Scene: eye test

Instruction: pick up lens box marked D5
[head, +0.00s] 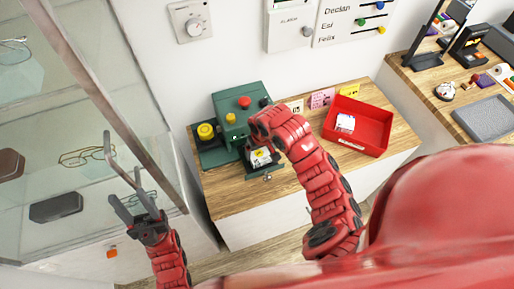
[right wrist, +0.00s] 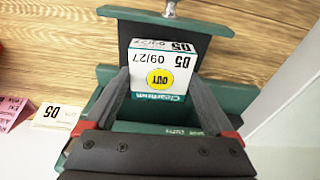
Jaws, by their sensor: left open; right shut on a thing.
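The lens box marked D5 (right wrist: 160,70) is white with a teal band, "09/27" and a yellow round "OUT" sticker; its print appears upside down in the right wrist view. My right gripper (right wrist: 161,88) is shut on it, one dark finger on each side. In the head view the box (head: 261,157) is at the dark tray at the front of the green machine (head: 238,118), partly hidden by my right arm. I cannot tell whether it touches the tray. My left gripper (head: 130,180) is open and empty by the glass display case at left.
A red bin (head: 372,128) holding a white box (head: 345,123) stands right on the wooden counter (head: 232,194). A small card marked D5 (right wrist: 52,115) lies beside the machine, near a pink card (right wrist: 14,112). A glass case (head: 60,110) with spectacles fills the left.

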